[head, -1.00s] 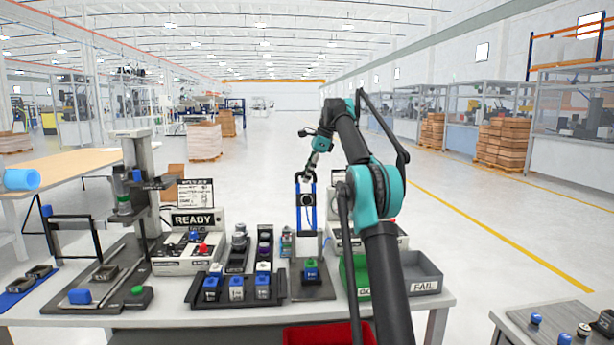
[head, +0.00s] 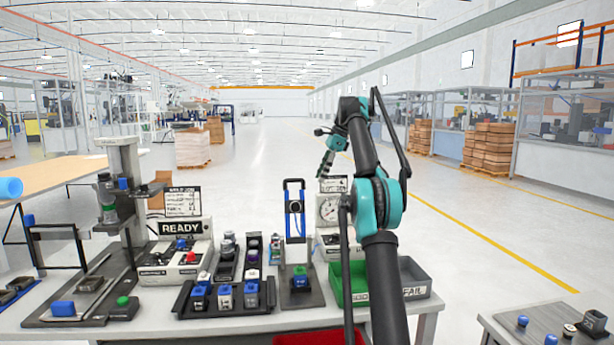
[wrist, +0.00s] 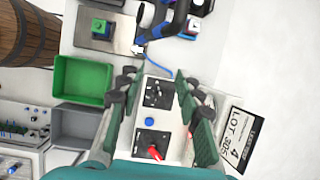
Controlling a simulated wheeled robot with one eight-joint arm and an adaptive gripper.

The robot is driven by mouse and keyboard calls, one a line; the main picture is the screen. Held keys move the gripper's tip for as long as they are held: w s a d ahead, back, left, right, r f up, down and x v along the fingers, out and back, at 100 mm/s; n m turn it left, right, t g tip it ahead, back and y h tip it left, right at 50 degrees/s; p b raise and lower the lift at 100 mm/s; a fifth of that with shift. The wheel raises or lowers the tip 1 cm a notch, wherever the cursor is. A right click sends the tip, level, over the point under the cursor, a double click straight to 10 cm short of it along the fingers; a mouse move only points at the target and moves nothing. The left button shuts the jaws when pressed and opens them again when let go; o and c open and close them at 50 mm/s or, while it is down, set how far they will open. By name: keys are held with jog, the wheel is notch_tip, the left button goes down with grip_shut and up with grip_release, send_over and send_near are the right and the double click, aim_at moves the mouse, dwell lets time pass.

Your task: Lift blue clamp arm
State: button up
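The blue clamp arm (head: 287,211) stands upright as a tall blue frame with a dark top, behind a small block (head: 300,275) on a dark plate. In the wrist view, a blue and black part of it (wrist: 152,32) shows at the top, beside the plate. My gripper (head: 326,165) hangs up and to the right of the clamp arm in the head view, apart from it. In the wrist view my gripper (wrist: 158,82) has its two green-padded fingers spread wide with nothing between them. Below them is a control box (wrist: 153,118).
Green bin (head: 348,288) and grey FAIL bin (head: 415,277) stand right of the plate. A rack (head: 225,312) of blue and white blocks lies to its left. The READY box (head: 180,262) and a tall press (head: 125,190) stand further left. Air above the bench is open.

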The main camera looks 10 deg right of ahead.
jog(key=d, duration=0.3)
jog(key=shift+s+d, duration=0.15)
jog(key=shift+d, duration=0.05)
dwell(1.2)
